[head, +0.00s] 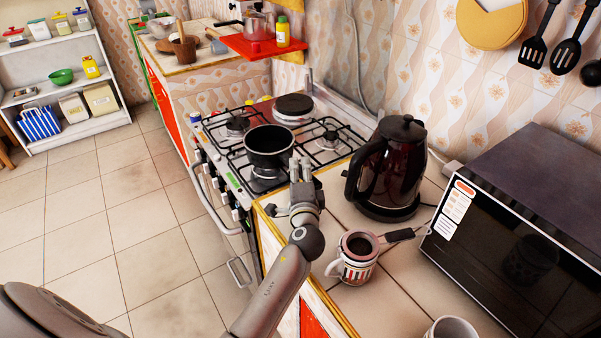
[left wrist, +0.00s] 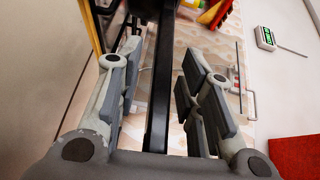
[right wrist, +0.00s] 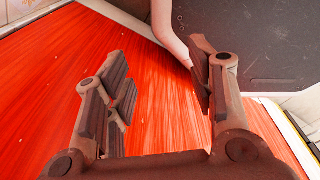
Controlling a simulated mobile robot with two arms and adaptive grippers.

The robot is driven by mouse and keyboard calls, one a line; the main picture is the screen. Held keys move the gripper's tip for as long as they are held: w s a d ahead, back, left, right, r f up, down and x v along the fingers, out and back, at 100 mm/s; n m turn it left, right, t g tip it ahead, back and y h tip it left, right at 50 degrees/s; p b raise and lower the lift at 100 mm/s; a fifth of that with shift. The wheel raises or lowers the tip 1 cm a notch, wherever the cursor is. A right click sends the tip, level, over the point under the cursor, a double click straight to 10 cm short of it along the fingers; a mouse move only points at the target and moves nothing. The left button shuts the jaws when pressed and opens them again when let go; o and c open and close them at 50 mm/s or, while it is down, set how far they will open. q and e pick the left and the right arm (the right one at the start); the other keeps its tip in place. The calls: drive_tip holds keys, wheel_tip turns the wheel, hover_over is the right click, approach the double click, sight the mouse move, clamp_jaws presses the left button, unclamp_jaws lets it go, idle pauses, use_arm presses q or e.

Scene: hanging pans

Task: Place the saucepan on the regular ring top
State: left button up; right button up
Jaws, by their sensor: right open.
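The black saucepan (head: 270,147) is upright over the middle of the gas stove (head: 222,153); I cannot tell whether it touches the grate. A burner (head: 266,173) shows just below it in the picture, with others at the left (head: 238,124) and right (head: 330,141). A dark round plate (head: 294,104) is at the back. My left gripper (head: 301,166) is at the pan's right side, hiding its handle there. In the left wrist view, the black handle (left wrist: 160,90) runs between the open fingers, with gaps beside it. My right gripper (right wrist: 165,95) is open, above a red surface.
A dark kettle (head: 392,170) stands right of my left gripper. A striped mug (head: 355,265) and a microwave (head: 520,210) are nearer on the counter. A red shelf (head: 262,47) with a yellow bottle (head: 283,33) is behind the stove. The floor at left is clear.

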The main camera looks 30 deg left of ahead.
use_arm(q)
drive_tip(key=shift+r, duration=0.25)
drive_tip(key=b+v, duration=0.1)
drive_tip(key=v, duration=1)
drive_tip(key=shift+f+b, duration=0.2)
drive_tip(key=shift+b, duration=0.2)
drive_tip(key=shift+s+d+r, duration=0.15)
drive_tip(key=shift+s+d, duration=0.15)
drive_tip(key=shift+s, duration=0.15)
